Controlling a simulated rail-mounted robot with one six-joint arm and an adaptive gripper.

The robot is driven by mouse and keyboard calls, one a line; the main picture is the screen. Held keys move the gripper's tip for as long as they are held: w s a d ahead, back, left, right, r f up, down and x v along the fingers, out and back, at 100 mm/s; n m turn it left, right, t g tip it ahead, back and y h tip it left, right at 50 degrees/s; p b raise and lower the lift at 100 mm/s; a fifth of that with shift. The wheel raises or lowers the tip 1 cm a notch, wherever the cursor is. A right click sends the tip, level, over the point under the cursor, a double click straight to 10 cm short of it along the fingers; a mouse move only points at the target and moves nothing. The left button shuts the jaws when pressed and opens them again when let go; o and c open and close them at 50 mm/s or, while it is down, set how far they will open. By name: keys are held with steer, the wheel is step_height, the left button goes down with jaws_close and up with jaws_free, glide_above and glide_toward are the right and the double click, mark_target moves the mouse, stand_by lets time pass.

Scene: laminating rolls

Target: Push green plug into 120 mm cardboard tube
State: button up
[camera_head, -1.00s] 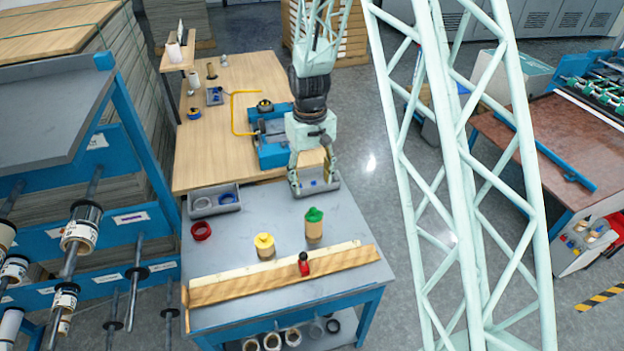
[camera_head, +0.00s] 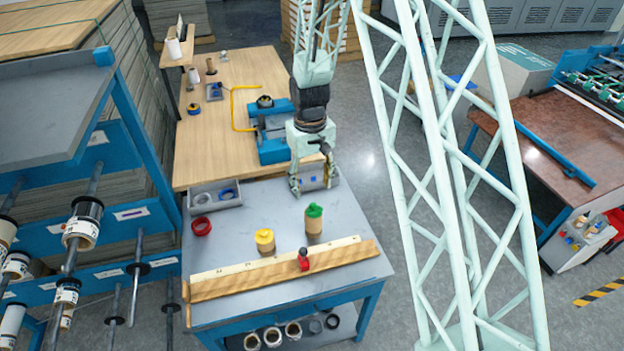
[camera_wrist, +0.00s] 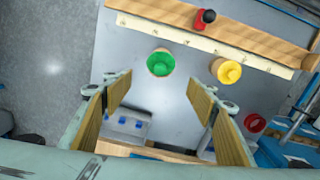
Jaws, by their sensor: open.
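The green plug (camera_head: 314,211) sits at the top of a tan cardboard tube (camera_head: 313,227) that stands upright on the grey table. How deep the plug goes in cannot be told. In the wrist view the green plug (camera_wrist: 160,65) is seen from above and hides most of its tube. My gripper (camera_head: 312,187) is open and empty, above the table behind the plug, near the small grey bin. In the wrist view its two fingers (camera_wrist: 163,98) are spread wide, with the plug ahead of the gap between them and apart from them.
A tube with a yellow plug (camera_head: 265,237) stands to the left. A wooden fence with a pale ruler strip (camera_head: 284,271) and a red-black stop (camera_head: 303,260) lies in front. A red ring (camera_head: 201,226) and grey bins (camera_head: 215,197) lie at the left and back.

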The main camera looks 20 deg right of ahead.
mark_target(313, 204)
steer(key=shift+d+f+p, duration=0.15)
steer(key=shift+f+p, duration=0.35)
steer(key=shift+f, duration=4.45)
steer(key=shift+c, duration=0.3)
steer(key=c, duration=0.9)
steer(key=shift+o, duration=0.4)
steer(key=shift+s+f+b, duration=0.2)
steer(key=shift+f+b, duration=0.3)
steer(key=shift+f, duration=0.05)
steer(key=shift+o, duration=1.4)
steer(key=shift+f, duration=0.25)
steer(key=shift+c, duration=0.7)
